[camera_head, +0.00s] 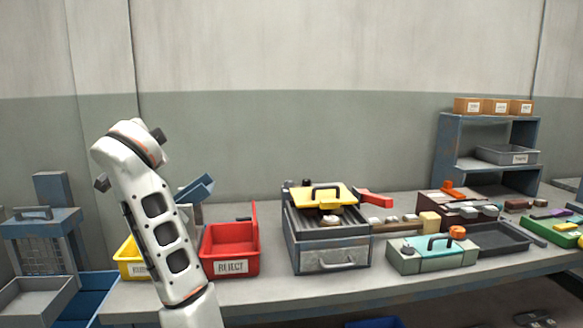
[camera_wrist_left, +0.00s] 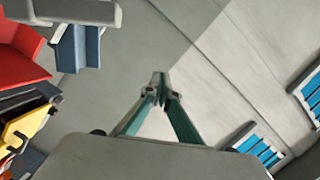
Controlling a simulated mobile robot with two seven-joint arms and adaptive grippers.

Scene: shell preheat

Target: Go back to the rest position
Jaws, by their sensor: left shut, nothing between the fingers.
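My left arm (camera_head: 160,225) rises from the lower left in the head view, a white link bent at the top, in front of the bench. Its gripper is not clearly seen there. In the left wrist view my left gripper (camera_wrist_left: 160,80) is shut with its fingertips together and nothing between them. It points over grey wall or floor surfaces, apart from any object. My right arm and gripper are not in view.
The bench (camera_head: 270,288) holds a red REJECT bin (camera_head: 231,267), a yellow bin (camera_head: 131,262), a grey box with yellow lid (camera_head: 333,262), a green case (camera_head: 432,261) and a shelf (camera_head: 447,150). A blue fixture (camera_head: 195,187) stands close behind my arm. The space above the bench's middle is clear.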

